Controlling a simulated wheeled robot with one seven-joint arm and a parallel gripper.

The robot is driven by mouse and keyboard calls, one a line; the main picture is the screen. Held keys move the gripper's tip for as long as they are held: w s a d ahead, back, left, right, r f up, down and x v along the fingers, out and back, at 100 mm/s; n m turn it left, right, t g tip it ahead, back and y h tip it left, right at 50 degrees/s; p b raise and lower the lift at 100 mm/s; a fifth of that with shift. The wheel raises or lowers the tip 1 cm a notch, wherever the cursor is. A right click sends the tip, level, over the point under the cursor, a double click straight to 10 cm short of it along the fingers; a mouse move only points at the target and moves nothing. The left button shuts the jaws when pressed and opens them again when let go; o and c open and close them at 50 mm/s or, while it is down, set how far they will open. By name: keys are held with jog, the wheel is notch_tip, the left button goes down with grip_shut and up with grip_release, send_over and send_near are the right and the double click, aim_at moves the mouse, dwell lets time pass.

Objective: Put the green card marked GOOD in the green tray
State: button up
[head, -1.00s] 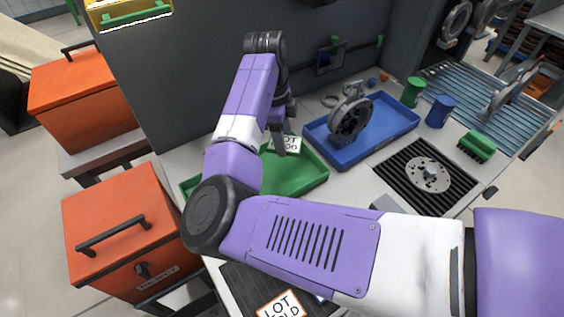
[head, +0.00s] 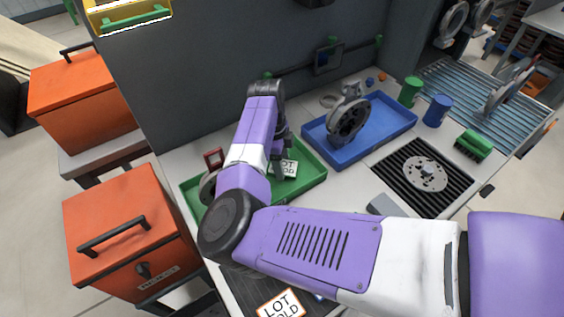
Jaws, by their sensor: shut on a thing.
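My gripper (head: 280,163) is shut on a white card (head: 288,169), seen at the end of my purple and white arm. The card's lettering begins with LOT, and its second line is partly hidden and too small to read surely. The card appears within the outline of the green tray (head: 312,177); I cannot tell whether it touches the tray floor. My arm hides the middle and part of the left of the tray. A grey ring-shaped part (head: 207,186) shows at the tray's left end.
A blue tray (head: 385,135) holding a grey wheel-like part (head: 347,122) stands right of the green tray. An orange-edged card (head: 281,305) marked LOT lies at the front on a dark mat. Orange bins (head: 130,225) stand at left.

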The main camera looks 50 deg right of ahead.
jog(key=shift+f, duration=0.1)
jog(key=o, duration=1.3)
jog(key=r, duration=0.4)
jog(key=w+r+b, duration=0.1)
jog(key=r, duration=0.7)
jog(key=shift+w+a+b, duration=0.25)
jog(key=shift+a+b, duration=0.1)
jog(key=shift+a, duration=0.05)
